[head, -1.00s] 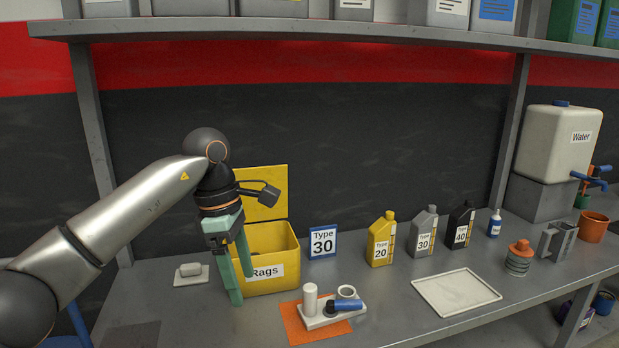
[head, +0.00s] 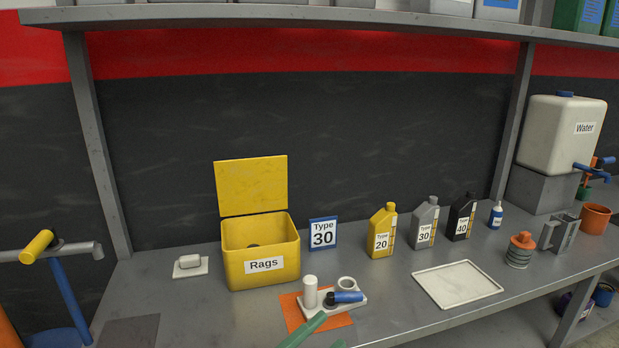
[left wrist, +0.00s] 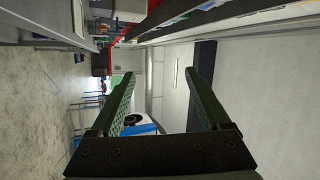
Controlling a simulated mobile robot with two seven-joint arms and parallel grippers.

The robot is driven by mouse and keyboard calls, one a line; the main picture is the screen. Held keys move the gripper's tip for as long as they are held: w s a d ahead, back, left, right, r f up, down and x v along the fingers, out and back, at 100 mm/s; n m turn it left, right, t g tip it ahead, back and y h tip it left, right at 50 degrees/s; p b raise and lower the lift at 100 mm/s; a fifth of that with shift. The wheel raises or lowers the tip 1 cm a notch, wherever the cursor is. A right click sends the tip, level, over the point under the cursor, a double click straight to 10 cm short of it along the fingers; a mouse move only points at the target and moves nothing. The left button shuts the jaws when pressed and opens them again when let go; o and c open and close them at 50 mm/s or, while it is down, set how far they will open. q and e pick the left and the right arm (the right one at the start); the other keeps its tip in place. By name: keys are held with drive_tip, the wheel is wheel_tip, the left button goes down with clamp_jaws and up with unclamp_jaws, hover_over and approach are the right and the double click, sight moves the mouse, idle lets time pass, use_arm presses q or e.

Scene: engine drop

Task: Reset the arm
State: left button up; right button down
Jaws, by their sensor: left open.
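My left gripper (head: 331,329) shows only as two green fingers at the bottom edge of the head view, in front of the grey workbench (head: 218,318). In the left wrist view the left gripper (left wrist: 160,75) is open, with its green fingers apart and nothing between them. That view looks along the room, with floor at the left and a pale wall at the right. The rest of the left arm is out of the head view. My right gripper is not in view.
A yellow Rags box (head: 262,244) stands open on the bench. An orange cloth (head: 293,313) with a small white tray (head: 352,307) lies near the fingers. A white tray (head: 457,285), several bottles and a Water tank (head: 560,134) stand further right.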

use_arm(q)
drive_tip(key=s+a+f+n+t+y, duration=0.1)
drive_tip(key=s+a+f+n+y, duration=0.2)
drive_tip(key=a+f+n+y, duration=0.5)
drive_tip(key=s+a+f+n+t+y, duration=0.1)
drive_tip(key=s+a+f+n+y, duration=0.3)
drive_tip(key=f+n, duration=0.55)
drive_tip(key=s+a+f+n+g+y, duration=0.2)
drive_tip(key=s+a+f+n, duration=0.1)
drive_tip(key=s+f, duration=0.3)
drive_tip(key=s+a+f+n+g+y, duration=0.2)
drive_tip(key=s+a+f+n+g, duration=0.1)
drive_tip(key=s+f, duration=0.3)
drive_tip(key=shift+s+a+f+g, duration=0.2)
drive_tip(key=shift+s+a+g, duration=0.1)
drive_tip(key=shift+s+a, duration=0.2)
drive_tip(key=shift+d+n, duration=0.1)
drive_tip(key=shift+n, duration=0.15)
